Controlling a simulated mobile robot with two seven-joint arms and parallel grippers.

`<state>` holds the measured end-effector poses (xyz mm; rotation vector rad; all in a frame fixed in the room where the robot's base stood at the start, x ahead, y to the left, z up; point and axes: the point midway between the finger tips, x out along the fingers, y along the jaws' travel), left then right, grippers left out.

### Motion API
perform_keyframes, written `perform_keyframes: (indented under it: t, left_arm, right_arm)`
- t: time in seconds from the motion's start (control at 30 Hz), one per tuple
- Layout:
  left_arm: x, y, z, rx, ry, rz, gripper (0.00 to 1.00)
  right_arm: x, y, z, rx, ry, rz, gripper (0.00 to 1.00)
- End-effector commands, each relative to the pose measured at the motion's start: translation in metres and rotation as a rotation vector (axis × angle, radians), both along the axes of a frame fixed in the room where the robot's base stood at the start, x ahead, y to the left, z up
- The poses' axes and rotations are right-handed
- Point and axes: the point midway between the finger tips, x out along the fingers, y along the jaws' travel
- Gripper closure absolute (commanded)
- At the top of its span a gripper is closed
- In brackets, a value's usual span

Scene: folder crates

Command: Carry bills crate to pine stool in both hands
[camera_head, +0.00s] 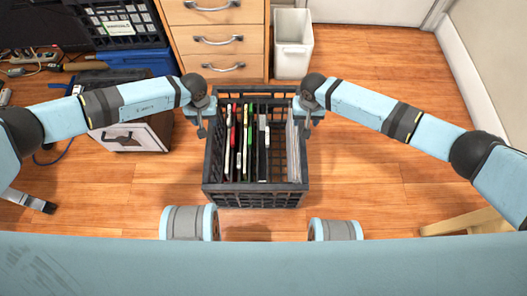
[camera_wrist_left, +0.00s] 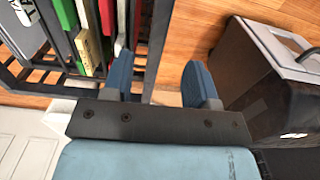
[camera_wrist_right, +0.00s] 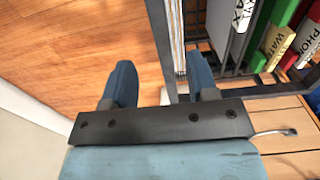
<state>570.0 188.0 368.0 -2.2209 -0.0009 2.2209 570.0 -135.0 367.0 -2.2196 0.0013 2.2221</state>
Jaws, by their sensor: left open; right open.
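A black lattice crate (camera_head: 253,196) stands on the wood floor in the middle of the head view, with several upright folders and binders in it. No name label on it is readable. My left gripper (camera_head: 201,128) is at its left rim. In the left wrist view the open fingers (camera_wrist_left: 162,80) are on either side of the rim (camera_wrist_left: 156,45). My right gripper (camera_head: 306,128) is at the right rim. In the right wrist view its open fingers (camera_wrist_right: 160,82) also straddle the rim (camera_wrist_right: 160,35). A pale wooden piece (camera_head: 465,222) at the right edge may be part of the pine stool; most is hidden.
A wooden drawer unit (camera_head: 215,40) and a white bin (camera_head: 292,45) stand behind the crate. A dark box with a pale front (camera_head: 135,137) is close on the left. Another black crate with a label (camera_head: 115,10) is at the back left. Floor to the right is clear.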

Motion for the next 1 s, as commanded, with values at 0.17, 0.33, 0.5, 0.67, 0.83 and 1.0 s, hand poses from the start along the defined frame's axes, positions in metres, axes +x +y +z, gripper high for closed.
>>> perform_keyframes:
  t: [0.17, 0.33, 0.5, 0.67, 0.83, 1.0]
  left_arm:
    - [-0.001, -0.001, -0.037, 0.000, 0.003, 0.002, 0.47]
    - [-0.001, -0.001, -0.066, 0.000, 0.002, 0.002, 0.47]
    - [-0.001, -0.001, -0.085, 0.000, 0.001, 0.001, 0.47]
    - [0.000, 0.000, -0.091, 0.000, 0.000, 0.000, 0.47]
    - [0.000, 0.000, -0.092, -0.001, 0.000, 0.000, 0.47]
    - [0.000, 0.000, -0.092, -0.001, 0.000, 0.000, 0.63]
  right_arm:
    - [-0.001, 0.000, -0.036, -0.003, 0.002, 0.000, 0.47]
    - [0.000, 0.000, -0.066, -0.002, 0.000, 0.001, 0.47]
    - [0.000, 0.000, -0.084, -0.001, 0.001, 0.000, 0.47]
    - [0.000, 0.000, -0.091, 0.000, -0.001, 0.001, 0.47]
    - [0.000, 0.000, -0.092, 0.000, -0.001, 0.001, 0.47]
    - [0.000, 0.000, -0.092, 0.000, -0.001, 0.001, 0.63]
